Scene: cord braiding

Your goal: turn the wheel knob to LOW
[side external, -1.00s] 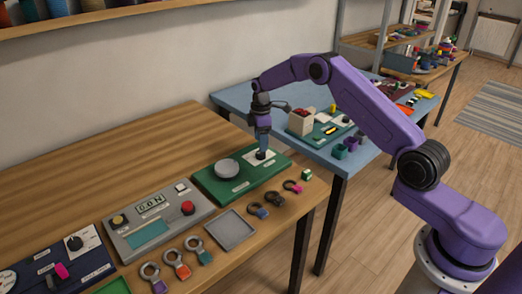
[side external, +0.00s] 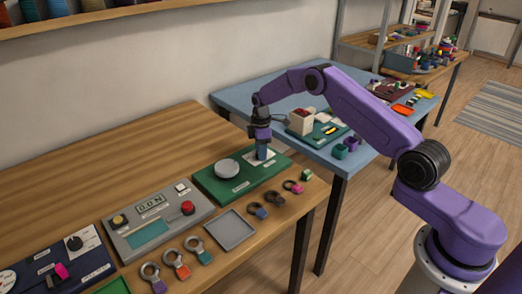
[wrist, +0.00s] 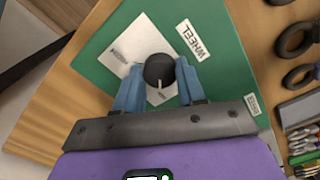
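The wheel knob (wrist: 159,70) is a round black knob with a white pointer line, on a white plate (wrist: 125,50) on the green WHEEL panel (wrist: 210,35). In the wrist view its pointer faces down, toward my palm, at a small label too blurred to read. My gripper (wrist: 159,76) has its two blue fingers on opposite sides of the knob, seemingly touching it. In the side view my gripper (side external: 262,157) points straight down over the plate and the fingers hide the knob. A grey round disc (side external: 227,168) sits left of it on the same panel.
A grey console (side external: 158,222) with a red button stands to the left. A grey tray (side external: 230,229) and several ring-shaped shackles (side external: 275,198) lie in front. A small green block (side external: 307,174) is near the table's right edge. A blue table (side external: 240,97) stands behind.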

